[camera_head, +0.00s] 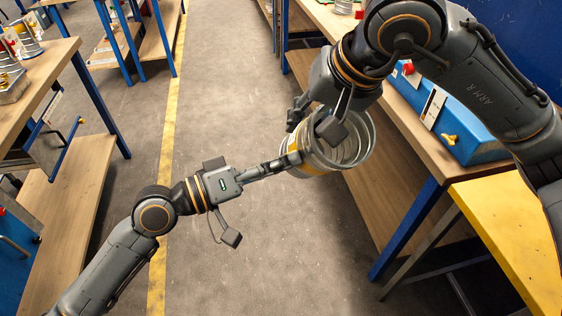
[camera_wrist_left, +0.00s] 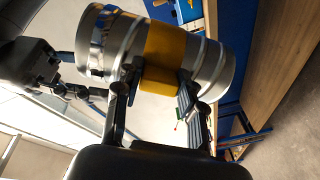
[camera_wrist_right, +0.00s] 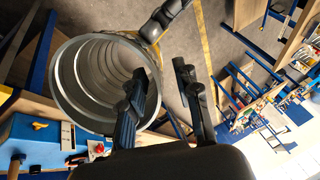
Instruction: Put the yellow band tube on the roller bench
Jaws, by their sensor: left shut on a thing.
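The yellow band tube (camera_head: 352,150) is a ribbed silver metal tube with a yellow band, held in the air over the aisle. My left gripper (camera_head: 292,160) is shut on it at the yellow band; in the left wrist view the fingers grip the band (camera_wrist_left: 165,55). My right gripper (camera_head: 315,120) is at the tube's upper side. In the right wrist view its fingers (camera_wrist_right: 162,90) are apart, one in front of the open mouth of the tube (camera_wrist_right: 75,80), the other beyond its rim. I cannot pick out a roller bench for certain.
A wooden workbench (camera_head: 405,115) with a blue box (camera_head: 455,125) stands at the right, close to the tube. A yellow-topped table (camera_head: 515,230) is at the lower right. Another wooden bench (camera_head: 45,65) stands at the left. The aisle floor (camera_head: 225,80) between is clear.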

